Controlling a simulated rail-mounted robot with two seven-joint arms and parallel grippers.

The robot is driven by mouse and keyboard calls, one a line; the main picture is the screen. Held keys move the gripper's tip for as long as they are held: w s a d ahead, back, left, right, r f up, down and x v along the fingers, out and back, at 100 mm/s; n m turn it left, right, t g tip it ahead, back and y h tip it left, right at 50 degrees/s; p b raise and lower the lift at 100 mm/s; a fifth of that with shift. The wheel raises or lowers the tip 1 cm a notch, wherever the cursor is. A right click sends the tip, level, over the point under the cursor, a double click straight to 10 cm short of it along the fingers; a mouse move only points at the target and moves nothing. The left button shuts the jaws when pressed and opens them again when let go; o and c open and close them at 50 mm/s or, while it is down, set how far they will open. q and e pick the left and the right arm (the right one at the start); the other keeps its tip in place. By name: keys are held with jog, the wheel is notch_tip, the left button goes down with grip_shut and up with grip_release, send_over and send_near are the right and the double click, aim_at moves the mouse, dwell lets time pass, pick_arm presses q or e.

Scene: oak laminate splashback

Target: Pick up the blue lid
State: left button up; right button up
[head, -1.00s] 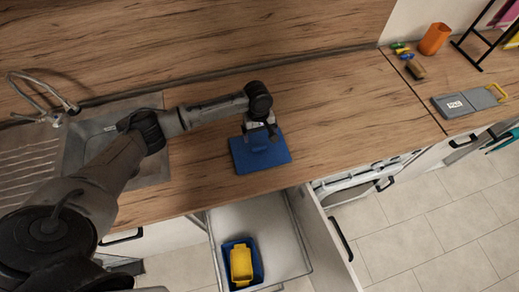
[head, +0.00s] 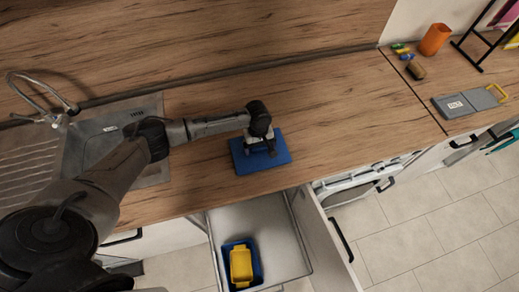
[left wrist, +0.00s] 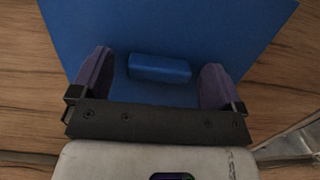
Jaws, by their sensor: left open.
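The blue lid (head: 277,155) is a flat rectangular plate lying on the wooden worktop, just behind the open drawer. In the left wrist view the lid (left wrist: 230,25) fills the upper part, with a raised blue block handle (left wrist: 160,68) in its middle. My left gripper (head: 266,151) is over the lid. In the left wrist view my left gripper (left wrist: 157,78) is open, with one dark purple finger on each side of the handle and a gap to each. My right gripper is not in view.
The open drawer (head: 283,230) holds a blue container (head: 232,242) with a yellow one (head: 241,264) in it. A sink (head: 105,140) is at left. An orange cup (head: 434,40) and a grey board (head: 465,102) are at right. The worktop right of the lid is clear.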

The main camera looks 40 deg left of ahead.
pick_arm(q)
jog(key=c, duration=1)
jog(key=shift+r, duration=0.15)
